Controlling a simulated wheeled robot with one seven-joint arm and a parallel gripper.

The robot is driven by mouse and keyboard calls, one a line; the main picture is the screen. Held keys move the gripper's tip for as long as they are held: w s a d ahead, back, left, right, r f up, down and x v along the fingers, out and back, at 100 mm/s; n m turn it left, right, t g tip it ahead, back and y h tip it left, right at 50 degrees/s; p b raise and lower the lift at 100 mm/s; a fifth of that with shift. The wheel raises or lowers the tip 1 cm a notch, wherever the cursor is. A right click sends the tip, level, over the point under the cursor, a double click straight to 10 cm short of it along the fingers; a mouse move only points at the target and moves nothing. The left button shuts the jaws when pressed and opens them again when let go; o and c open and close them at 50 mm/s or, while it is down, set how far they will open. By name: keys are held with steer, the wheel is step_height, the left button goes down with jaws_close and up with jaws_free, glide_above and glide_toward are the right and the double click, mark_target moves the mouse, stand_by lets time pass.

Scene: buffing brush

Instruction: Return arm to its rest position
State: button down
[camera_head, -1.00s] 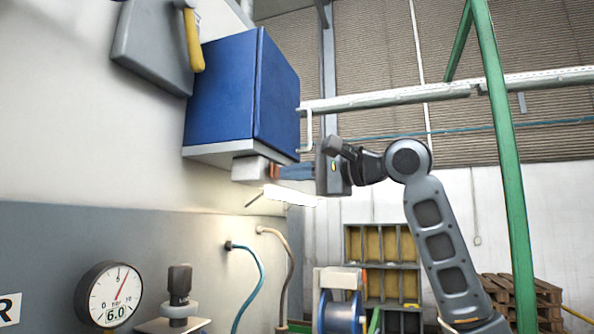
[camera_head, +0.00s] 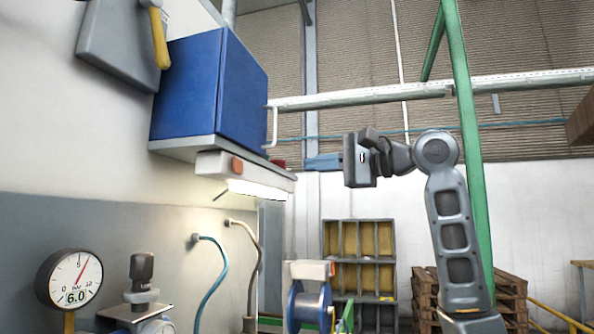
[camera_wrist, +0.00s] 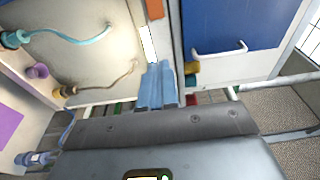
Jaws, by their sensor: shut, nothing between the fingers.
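My gripper (camera_head: 322,161) is in the head view, to the right of the blue wall cabinet. Its blue fingers are shut with nothing between them, and they point left. The fingers also show close together in the wrist view (camera_wrist: 158,85). A gap separates the fingertips from the lamp housing (camera_head: 212,163) under the cabinet. The housing has an orange part (camera_head: 236,165), and the light strip (camera_head: 258,189) below it is lit. My arm is bent at the elbow, to the right of the gripper.
The blue cabinet (camera_head: 208,88) has a pale handle (camera_head: 272,127) on its right side. A green post (camera_head: 468,150) stands close behind my arm. A pressure gauge (camera_head: 75,279) is at lower left, a compartment shelf (camera_head: 358,258) stands behind, and pallets (camera_head: 510,290) are at right.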

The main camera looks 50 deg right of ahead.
steer(key=shift+s+d, duration=0.35)
steer(key=shift+s, duration=0.35)
